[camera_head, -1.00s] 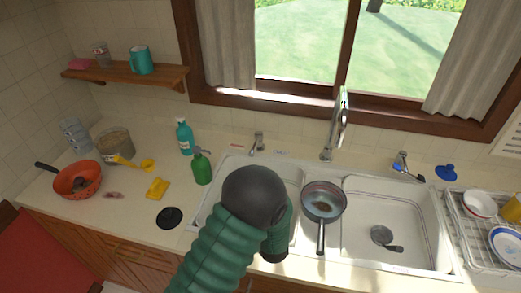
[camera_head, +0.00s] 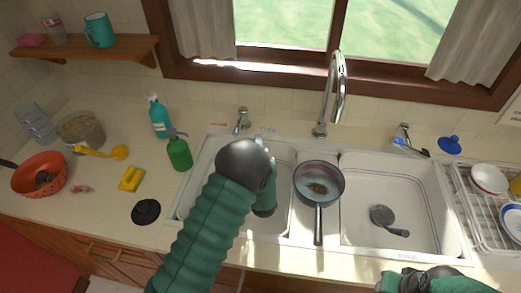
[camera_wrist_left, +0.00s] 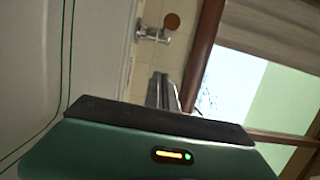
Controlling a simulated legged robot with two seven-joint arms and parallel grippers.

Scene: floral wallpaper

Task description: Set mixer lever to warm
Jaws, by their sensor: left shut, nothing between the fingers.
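The chrome mixer lever (camera_head: 242,121) stands on the counter behind the sink, left of the tall spout (camera_head: 321,125). A small red label lies to its left and a bluish one to its right.
A pan (camera_head: 319,184) rests across the sink divider. A ladle (camera_head: 382,217) lies in the right basin. A green soap bottle (camera_head: 179,154) and a teal bottle (camera_head: 158,118) stand left of the sink. A dish rack (camera_head: 470,215) is at right.

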